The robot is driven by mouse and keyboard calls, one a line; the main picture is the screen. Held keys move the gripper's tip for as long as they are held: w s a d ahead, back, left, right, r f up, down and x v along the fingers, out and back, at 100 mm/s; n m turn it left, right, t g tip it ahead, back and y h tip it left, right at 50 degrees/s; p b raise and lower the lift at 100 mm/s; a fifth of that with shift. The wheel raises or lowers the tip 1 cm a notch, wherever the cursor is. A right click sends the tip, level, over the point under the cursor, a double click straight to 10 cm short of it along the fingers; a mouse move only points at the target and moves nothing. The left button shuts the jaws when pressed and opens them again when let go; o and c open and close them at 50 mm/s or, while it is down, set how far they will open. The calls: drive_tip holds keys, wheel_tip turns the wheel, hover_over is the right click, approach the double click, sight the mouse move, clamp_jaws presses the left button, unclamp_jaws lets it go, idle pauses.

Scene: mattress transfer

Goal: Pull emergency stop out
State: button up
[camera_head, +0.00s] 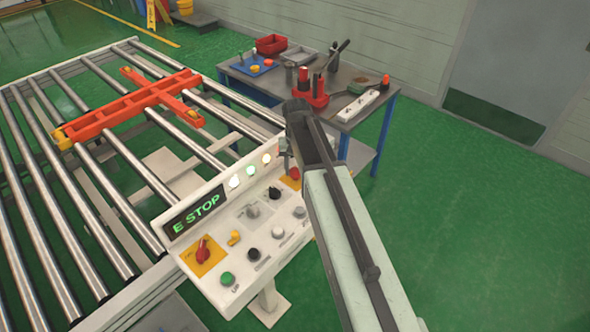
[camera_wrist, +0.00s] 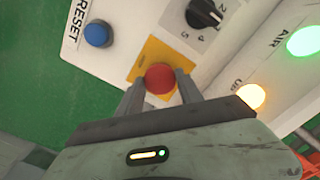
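The red emergency stop (camera_head: 295,173) is a round mushroom button on a yellow plate at the far right end of the white control panel (camera_head: 285,240). In the wrist view the red button (camera_wrist: 160,78) sits between the two grey fingers of my gripper (camera_wrist: 160,82), one finger on each side. The fingers are apart; I cannot tell for sure whether they touch the button's sides. In the head view my gripper (camera_head: 284,158) is beside the button and partly hidden by my arm. The panel's display (camera_head: 195,211) reads "E STOP" in green.
The wrist view shows a blue RESET button (camera_wrist: 97,35), a black selector knob (camera_wrist: 204,13) and a lit green lamp (camera_wrist: 305,41) nearby. A red rotary switch (camera_head: 203,249) is at the panel's near left. A roller conveyor (camera_head: 75,180) and a tool table (camera_head: 345,82) stand close by.

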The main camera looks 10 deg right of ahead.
sight(296, 170)
clamp_jaws()
wheel_tip(296, 170, up, 2)
drive_tip(key=shift+p, duration=1.05)
drive_tip(key=shift+w+f, duration=0.1)
drive_tip(key=shift+f, duration=0.05)
drive_tip(key=o, duration=1)
unclamp_jaws()
drive_tip(key=shift+o, duration=0.2)
wheel_tip(296, 170, up, 8)
drive_tip(key=p, duration=0.7)
drive_tip(key=shift+f, duration=0.1)
